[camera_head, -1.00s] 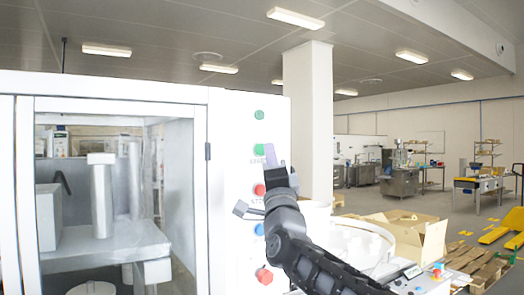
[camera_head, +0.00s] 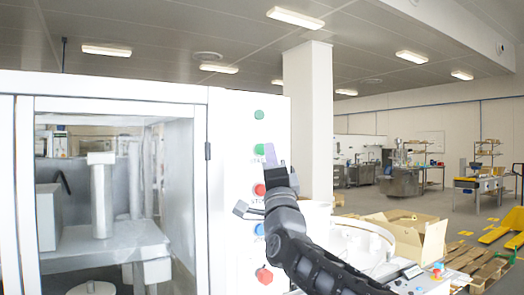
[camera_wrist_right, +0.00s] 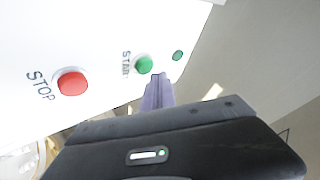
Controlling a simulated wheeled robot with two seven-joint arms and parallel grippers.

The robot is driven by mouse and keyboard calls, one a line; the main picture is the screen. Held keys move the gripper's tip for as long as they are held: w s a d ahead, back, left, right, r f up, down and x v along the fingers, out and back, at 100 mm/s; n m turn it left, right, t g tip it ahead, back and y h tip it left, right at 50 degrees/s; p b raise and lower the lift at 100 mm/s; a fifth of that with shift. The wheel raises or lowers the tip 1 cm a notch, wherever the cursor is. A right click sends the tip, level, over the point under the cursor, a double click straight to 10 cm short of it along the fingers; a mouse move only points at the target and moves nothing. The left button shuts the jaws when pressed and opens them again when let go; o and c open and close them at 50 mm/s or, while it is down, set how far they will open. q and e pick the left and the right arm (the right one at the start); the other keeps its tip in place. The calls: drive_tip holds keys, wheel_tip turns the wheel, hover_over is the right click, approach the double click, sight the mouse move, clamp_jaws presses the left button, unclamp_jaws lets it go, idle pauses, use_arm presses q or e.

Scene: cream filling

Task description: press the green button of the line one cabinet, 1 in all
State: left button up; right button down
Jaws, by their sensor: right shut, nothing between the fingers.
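The white cabinet (camera_head: 232,200) stands at the left with a column of buttons on its right front edge. Its green START button (camera_head: 259,149) is second from the top, under a smaller green light (camera_head: 259,114). My right gripper (camera_head: 269,155) is shut and empty, with its tips right beside the green button's right side. In the right wrist view, the fingertips (camera_wrist_right: 158,80) are close to the green button (camera_wrist_right: 144,64). I cannot tell whether they touch it. The red STOP button (camera_wrist_right: 72,82) is farther left there. My left gripper is not in view.
Below on the cabinet are a blue button (camera_head: 259,229) and a red knob (camera_head: 264,275). A white round table (camera_head: 350,240) and an open cardboard box (camera_head: 415,240) stand to the right. A white pillar (camera_head: 308,120) rises behind.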

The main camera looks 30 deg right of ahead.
drive_tip(key=shift+w, duration=0.1)
idle(0.4)
drive_tip(key=shift+w, duration=0.35)
drive_tip(key=shift+w, duration=0.45)
idle(0.7)
drive_tip(key=shift+s+b, duration=0.9)
drive_tip(key=shift+b, duration=0.05)
